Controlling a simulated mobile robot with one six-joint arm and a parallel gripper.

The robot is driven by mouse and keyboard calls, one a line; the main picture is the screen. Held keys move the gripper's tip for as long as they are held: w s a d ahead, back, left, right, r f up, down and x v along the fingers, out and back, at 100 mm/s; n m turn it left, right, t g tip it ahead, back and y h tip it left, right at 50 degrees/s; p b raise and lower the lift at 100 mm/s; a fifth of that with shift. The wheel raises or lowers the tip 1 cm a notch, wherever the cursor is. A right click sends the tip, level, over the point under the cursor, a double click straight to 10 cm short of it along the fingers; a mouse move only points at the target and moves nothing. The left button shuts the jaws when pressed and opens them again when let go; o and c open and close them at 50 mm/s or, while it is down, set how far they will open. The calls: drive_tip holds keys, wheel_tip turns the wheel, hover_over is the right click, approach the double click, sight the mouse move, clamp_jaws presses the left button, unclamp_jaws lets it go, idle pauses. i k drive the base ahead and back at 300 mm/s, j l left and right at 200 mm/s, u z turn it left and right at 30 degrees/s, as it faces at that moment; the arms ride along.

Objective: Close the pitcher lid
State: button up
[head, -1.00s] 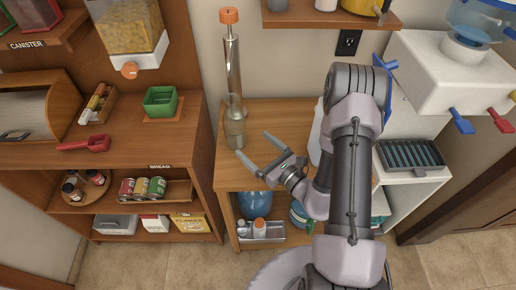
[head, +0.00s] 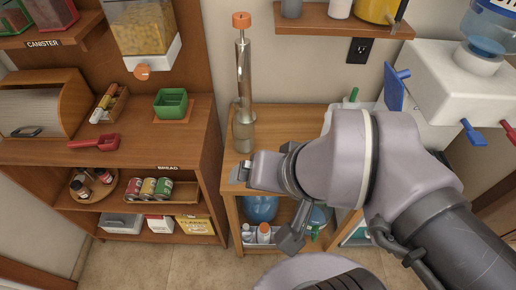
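A blue panel with a small tab (head: 395,88), apparently the pitcher's lid, stands upright behind my arm, left of the white dispenser. White surface and a green tip (head: 353,95) show beside it. My arm hides most of what is there, so I cannot make out the pitcher's full body or the hinge. My gripper (head: 262,207) is in front of the small wooden stand, low and left of the blue panel and well apart from it. Its two fingers are spread, with nothing seen between them.
A tall clear bottle with an orange-capped metal tube (head: 243,125) stands on the wooden stand (head: 290,118), close behind my gripper. The white dispenser (head: 440,75) is at right. A shelf (head: 340,25) hangs above. A wooden cabinet (head: 150,140) fills the left.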

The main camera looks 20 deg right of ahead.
sight(395, 88)
drive_tip(key=z, duration=1.3)
